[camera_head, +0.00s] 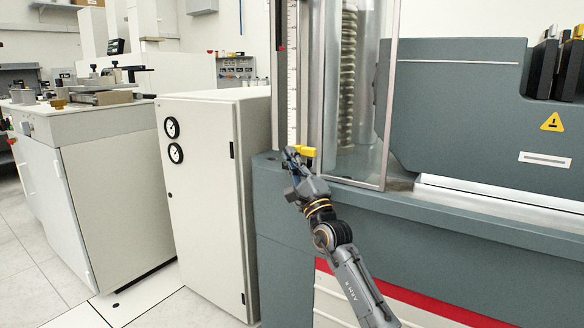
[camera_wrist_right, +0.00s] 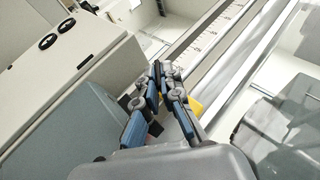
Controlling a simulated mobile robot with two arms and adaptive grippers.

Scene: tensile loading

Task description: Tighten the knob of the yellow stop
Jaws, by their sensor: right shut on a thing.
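The yellow stop (camera_head: 306,151) sits low on the upright scale rail of the testing machine. In the right wrist view, a piece of the yellow stop (camera_wrist_right: 196,107) shows just behind the fingers. My right gripper (camera_head: 290,155) reaches it from the front. In the right wrist view, my right gripper (camera_wrist_right: 166,76) has its fingertips close together, shut on the stop's knob. The knob itself is hidden between the fingers. My left gripper is in neither view.
The scale rail (camera_head: 292,75) rises behind the stop. A clear guard with a metal frame (camera_head: 388,95) stands just right of it. A white cabinet (camera_head: 205,190) with two gauges is at left. The grey machine bed (camera_head: 430,235) spans the front.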

